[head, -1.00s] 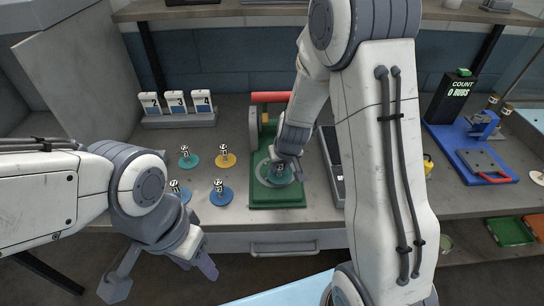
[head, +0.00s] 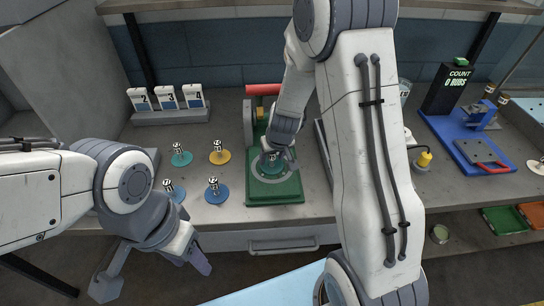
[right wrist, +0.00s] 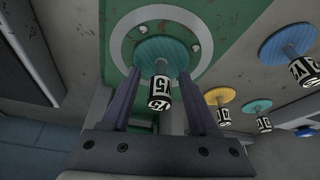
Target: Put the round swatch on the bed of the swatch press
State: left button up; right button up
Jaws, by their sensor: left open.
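The swatch press (head: 275,192) has a green bed with a pale ring, which also shows in the right wrist view (right wrist: 228,20). A round teal swatch (right wrist: 165,52) with a black-and-white knob marked V5 lies within the ring, apparently flat on the bed. In the head view my right gripper (head: 273,157) partly covers it. In the right wrist view its fingers (right wrist: 160,100) stand apart on either side of the knob, with a gap on both sides. My left gripper (head: 155,275) is open and empty, low in front of the bench.
Several other knobbed swatches, teal (head: 181,158), yellow (head: 219,156) and blue (head: 213,193), stand left of the press. Numbered cards (head: 167,98) stand behind them. A blue rub tester (head: 480,152) is at the right. The press's red handle (head: 263,90) is at its back.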

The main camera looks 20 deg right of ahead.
jog(key=shift+r, duration=0.2)
jog(key=p+v, duration=0.7)
jog(key=v, duration=0.4)
jog(key=s+a+r+n+g+y, duration=0.2)
jog(key=s+a+r+n, duration=0.35)
jog(key=s+a, duration=0.7)
jog(key=s+a+r+n+g, duration=0.1)
jog(key=s+r, duration=0.1)
jog(key=s, duration=0.4)
jog(key=s+a+r+n+g+h, duration=0.1)
jog(key=s+a+r, duration=0.1)
jog(key=s, duration=0.4)
jog(key=shift+s+r+g+p, duration=0.25)
jog(key=shift+r+g+p, duration=0.1)
jog(key=shift+r, duration=0.4)
jog(key=shift+a+f, duration=0.1)
notch_tip(320, 180, down, 5)
jog(key=b, duration=0.5)
